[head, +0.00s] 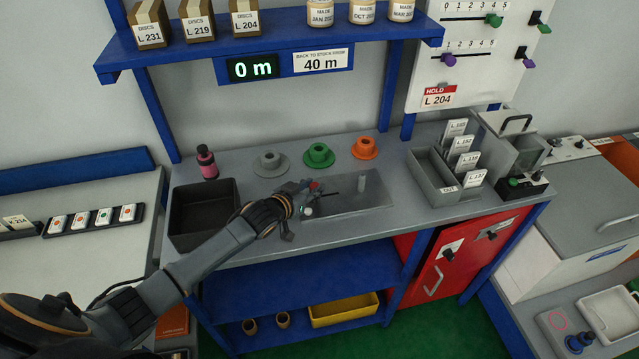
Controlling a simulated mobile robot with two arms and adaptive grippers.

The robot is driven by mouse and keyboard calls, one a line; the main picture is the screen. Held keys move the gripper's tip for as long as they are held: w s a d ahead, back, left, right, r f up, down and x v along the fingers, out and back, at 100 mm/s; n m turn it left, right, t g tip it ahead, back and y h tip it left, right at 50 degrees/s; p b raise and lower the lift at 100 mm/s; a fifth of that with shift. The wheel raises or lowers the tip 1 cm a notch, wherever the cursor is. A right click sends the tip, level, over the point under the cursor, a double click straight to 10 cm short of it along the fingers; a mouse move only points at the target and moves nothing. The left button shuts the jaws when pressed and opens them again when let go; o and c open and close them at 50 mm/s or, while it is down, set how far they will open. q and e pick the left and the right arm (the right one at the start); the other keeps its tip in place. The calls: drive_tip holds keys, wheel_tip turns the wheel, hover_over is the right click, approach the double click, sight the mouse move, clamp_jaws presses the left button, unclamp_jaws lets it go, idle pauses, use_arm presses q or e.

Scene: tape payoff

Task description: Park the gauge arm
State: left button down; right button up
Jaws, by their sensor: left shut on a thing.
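A grey plate (345,207) lies on the bench with a short upright post (362,184) near its back right. A thin dark gauge arm (334,194) shows over the left part of the plate, with a small red part by my gripper. My left gripper (308,197) reaches in from the left and is shut on the near end of the gauge arm. Its fingers hide much of that end. A small whitish knob (308,211) shows just below the fingers. My right gripper is not in view.
A dark open tray (204,240) stands left of the plate, under my left arm. Grey, green (319,155) and orange (364,147) flanged hubs and a pink bottle (207,163) stand behind. A card rack (435,178) is at right. A display (252,68) above reads 0 m.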

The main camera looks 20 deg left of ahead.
use_arm(q)
drive_tip(key=c, duration=1.5)
unclamp_jaws()
drive_tip(key=shift+a, duration=0.15)
drive_tip(key=o, duration=0.4)
drive_tip(key=shift+f, duration=0.1)
drive_tip(key=shift+o, duration=0.2)
drive_tip(key=shift+s+a, duration=0.1)
drive_tip(key=shift+a, duration=0.05)
drive_tip(key=v, duration=1.2)
